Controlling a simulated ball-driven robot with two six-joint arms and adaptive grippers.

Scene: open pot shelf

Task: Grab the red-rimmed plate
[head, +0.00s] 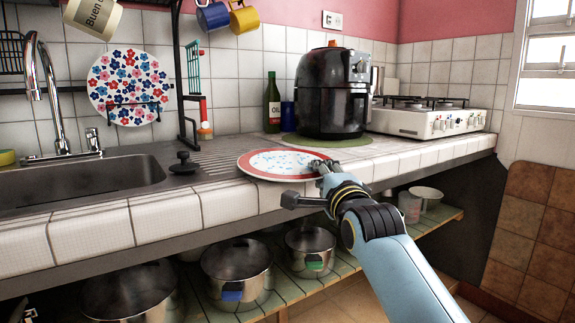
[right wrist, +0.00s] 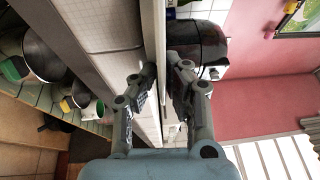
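The red-rimmed plate (head: 272,164) lies flat on the tiled counter near its front edge. It has a white centre with small blue marks. My right gripper (head: 302,182) is at the plate's near right rim, fingers spread. One finger is over the rim and hides a bit of it; the other is lower, in front of the counter edge. The right wrist view shows the two fingers apart (right wrist: 163,70), on either side of a thin pale edge. Contact with the plate cannot be made out. My left gripper is not in view.
A black air fryer (head: 333,92) stands behind the plate, with a green bottle (head: 272,105) beside it. A stove (head: 425,117) is at right, a sink (head: 80,182) at left. A dark stopper (head: 184,162) sits left of the plate. Pots (head: 237,268) fill the shelf below.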

